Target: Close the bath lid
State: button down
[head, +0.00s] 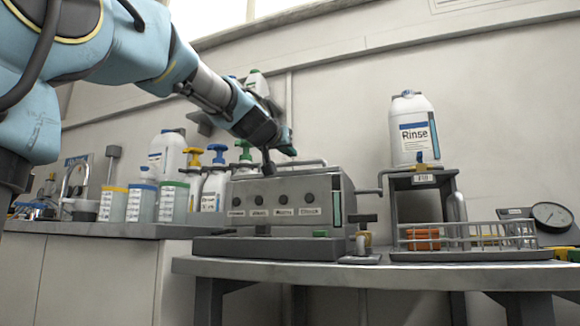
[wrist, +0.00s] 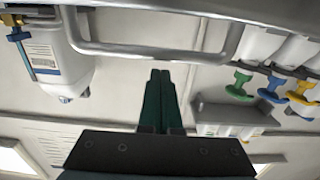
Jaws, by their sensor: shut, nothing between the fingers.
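The bath (head: 290,205) is a grey box with a row of dark knobs and labels, standing on the table in the head view. A grey bar handle (head: 300,163) shows just above its top. In the wrist view the same kind of bar handle (wrist: 150,50) runs across the upper part, joined to a grey edge that looks like the lid (wrist: 190,8). How far the lid is open cannot be told. My gripper (head: 288,142) is above the bath, near the handle. In the wrist view my gripper (wrist: 160,72) has its green fingers together and empty, pointing toward the handle, apparently apart from it.
A Rinse bottle (head: 414,130) stands on a dark stand (head: 425,182) to the right. A wire rack (head: 468,237) and a gauge (head: 551,216) are further right. Pump bottles (head: 215,180) and several lidded containers (head: 141,204) stand on the left counter.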

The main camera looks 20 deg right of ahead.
jog(key=shift+s+f+b, duration=0.15)
jog(key=shift+f+b, duration=0.2)
jog(key=shift+b, duration=0.2)
jog(key=shift+a+b, duration=0.2)
jog(key=shift+b, duration=0.15)
jog(key=b, duration=0.1)
jog(key=f+b, duration=0.1)
jog(key=b, duration=0.1)
jog(key=shift+s+a, duration=0.15)
jog(key=shift+s, duration=0.1)
jog(key=shift+f+b, duration=0.1)
jog(key=shift+b, duration=0.4)
jog(key=shift+s+a, duration=0.15)
jog(key=shift+s, duration=0.05)
jog(key=shift+s+a, duration=0.2)
jog(key=shift+s, duration=0.05)
jog(key=b+v, duration=0.5)
jog(key=v, duration=0.5)
jog(key=shift+f, duration=0.2)
